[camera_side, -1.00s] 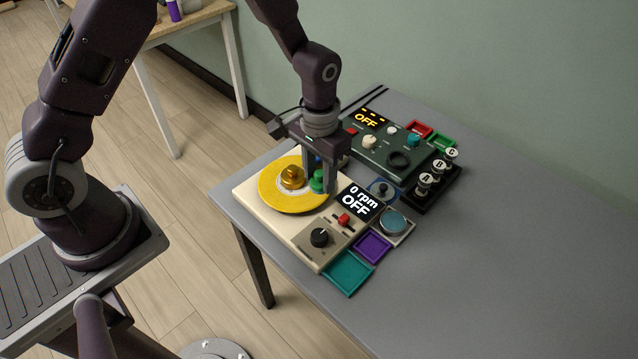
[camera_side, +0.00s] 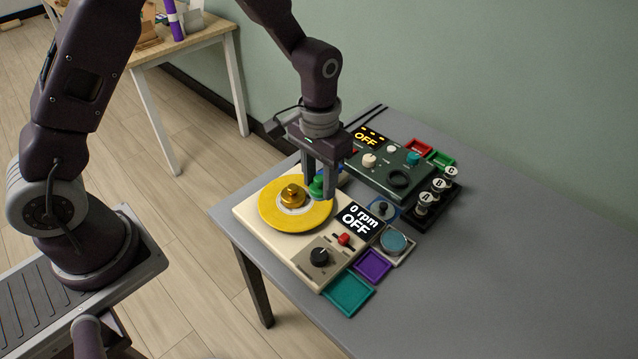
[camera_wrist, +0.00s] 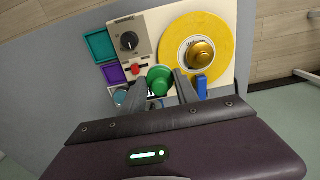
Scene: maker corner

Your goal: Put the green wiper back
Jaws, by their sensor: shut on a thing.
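My gripper (camera_side: 320,178) is shut on the green wiper (camera_side: 316,186), over the far right edge of the cream turntable machine (camera_side: 253,234). In the wrist view the green wiper (camera_wrist: 160,80) shows a round knob between my fingers (camera_wrist: 158,88). The yellow disc (camera_side: 268,213) with a brass knob (camera_side: 292,195) lies beside it to the left. The machine's display reads 0 rpm OFF. I cannot tell whether the wiper touches the machine. A teal tray (camera_side: 347,293) and a purple tray (camera_side: 373,264) sit at the machine's near right side; both look empty.
Behind stands a dark green device (camera_side: 385,172) with knobs and a display reading OFF. Red (camera_side: 418,147) and green (camera_side: 441,159) trays lie past it, and black-and-white labelled pieces (camera_side: 431,190) stand at its right. The table's right side (camera_side: 520,270) is clear.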

